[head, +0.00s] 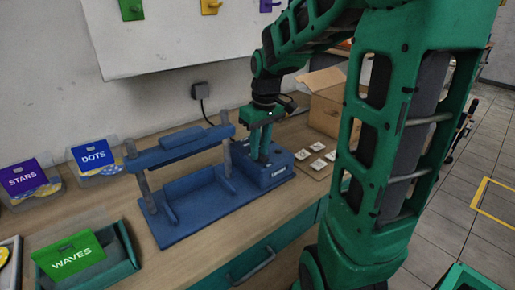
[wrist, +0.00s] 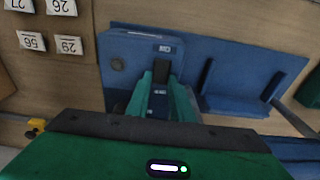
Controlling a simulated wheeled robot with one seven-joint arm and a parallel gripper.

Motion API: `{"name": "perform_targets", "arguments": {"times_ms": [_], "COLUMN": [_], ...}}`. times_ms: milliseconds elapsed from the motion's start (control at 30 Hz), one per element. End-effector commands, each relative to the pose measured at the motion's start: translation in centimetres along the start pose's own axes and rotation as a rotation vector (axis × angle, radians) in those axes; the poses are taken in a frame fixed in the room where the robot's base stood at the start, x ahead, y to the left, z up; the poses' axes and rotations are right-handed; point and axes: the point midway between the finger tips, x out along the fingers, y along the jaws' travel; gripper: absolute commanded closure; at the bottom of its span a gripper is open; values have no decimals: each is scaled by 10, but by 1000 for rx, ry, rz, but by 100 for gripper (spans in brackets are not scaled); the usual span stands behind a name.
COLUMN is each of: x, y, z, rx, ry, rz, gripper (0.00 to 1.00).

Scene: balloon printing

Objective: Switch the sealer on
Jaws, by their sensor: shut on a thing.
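The blue sealer (head: 185,215) stands on the wooden table, with an upright frame, a crossbar and a control box (head: 277,174) at its right end. My gripper (head: 264,158) points down at the top of this box. In the wrist view, the two green fingers of my gripper (wrist: 161,78) are close together over the box (wrist: 117,47). A small dark part, seemingly the switch (wrist: 162,67), shows between the fingertips. The fingers are shut on it. The switch's position cannot be read, and in the head view the fingers hide it.
Several numbered white tags (head: 317,147) lie right of the sealer, before an open cardboard box (head: 328,108). Bins labelled STARS (head: 24,178), DOTS (head: 95,156) and WAVES (head: 72,260) stand at the left. A wall outlet (head: 200,91) is behind the sealer.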

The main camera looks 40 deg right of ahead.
Motion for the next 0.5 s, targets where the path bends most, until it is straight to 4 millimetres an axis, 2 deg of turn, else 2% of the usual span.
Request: {"name": "perform_targets", "arguments": {"times_ms": [233, 500], "x": [-1, -1], "y": [0, 0], "z": [6, 7], "rx": [0, 0], "ry": [154, 184], "rz": [-1, -1], "gripper": [100, 100]}}
